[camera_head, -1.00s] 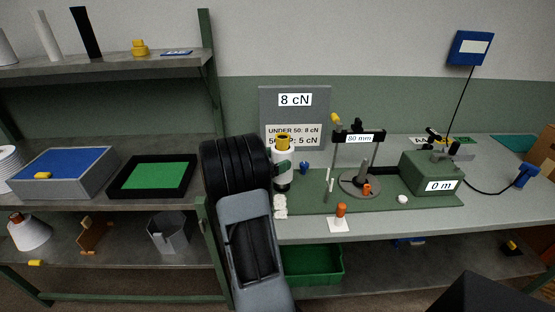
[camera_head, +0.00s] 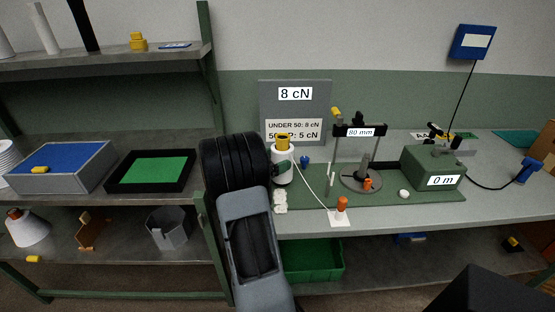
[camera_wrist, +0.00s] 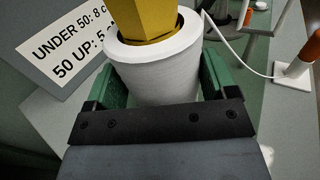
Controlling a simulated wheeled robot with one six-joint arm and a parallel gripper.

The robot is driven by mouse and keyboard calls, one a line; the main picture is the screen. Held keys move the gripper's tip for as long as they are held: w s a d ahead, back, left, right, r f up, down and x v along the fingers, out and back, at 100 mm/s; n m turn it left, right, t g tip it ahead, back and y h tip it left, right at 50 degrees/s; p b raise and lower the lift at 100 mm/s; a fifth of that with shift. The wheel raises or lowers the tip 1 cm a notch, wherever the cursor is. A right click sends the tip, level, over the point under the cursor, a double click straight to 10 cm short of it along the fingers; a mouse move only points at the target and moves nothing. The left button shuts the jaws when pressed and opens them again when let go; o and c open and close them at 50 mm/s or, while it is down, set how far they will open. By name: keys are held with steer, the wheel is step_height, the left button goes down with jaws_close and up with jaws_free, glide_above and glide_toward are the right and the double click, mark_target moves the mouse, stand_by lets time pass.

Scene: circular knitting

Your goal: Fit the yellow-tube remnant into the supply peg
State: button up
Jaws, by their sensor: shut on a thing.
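The yellow-tube remnant (camera_head: 283,168) is a white yarn package on a yellow tube, upright near the left end of the green mat. In the wrist view the remnant (camera_wrist: 150,68) sits between the green fingers of my gripper (camera_wrist: 158,84), which is shut on it. The head view shows my gripper (camera_head: 272,172) partly hidden behind my arm. A white thread runs from the remnant to an orange-topped white piece (camera_head: 341,208). A grey peg (camera_head: 362,165) on a round base, perhaps the supply peg, stands right of it. Whether the remnant's underside touches anything is hidden.
An 80 mm frame (camera_head: 360,131) rises over the round base. An orange piece (camera_head: 367,184) is beside the peg. The green 0 m box (camera_head: 432,168) stands right. The 8 cN sign (camera_head: 300,105) is behind the remnant. White lumps (camera_head: 280,200) lie in front.

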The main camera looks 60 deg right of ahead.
steer(key=shift+f+b, duration=0.45)
steer(key=shift+f, duration=0.3)
steer(key=o, duration=0.9)
steer(key=shift+c, duration=0.2)
steer(key=shift+a, duration=0.1)
steer(key=v, duration=1.3)
steer(key=shift+w+a, duration=0.15)
steer(key=shift+a, duration=0.15)
steer(key=s+a+r+m+t+y+p, duration=0.2)
steer(key=a+m+t+y, duration=0.1)
steer(key=a, duration=0.6)
steer(key=s+a+r+m+t+y+p, duration=0.2)
steer(key=s+a+m+t+y, duration=0.1)
steer(key=a+y, duration=0.4)
steer(key=s+a+r+m+t+y+p, duration=0.2)
steer(key=a+m+t+y, duration=0.3)
steer(key=a, duration=0.8)
steer(key=shift+s+r+m+y+p, duration=0.2)
steer(key=shift+r+m+y+p, duration=0.3)
steer(key=shift+m, duration=0.3)
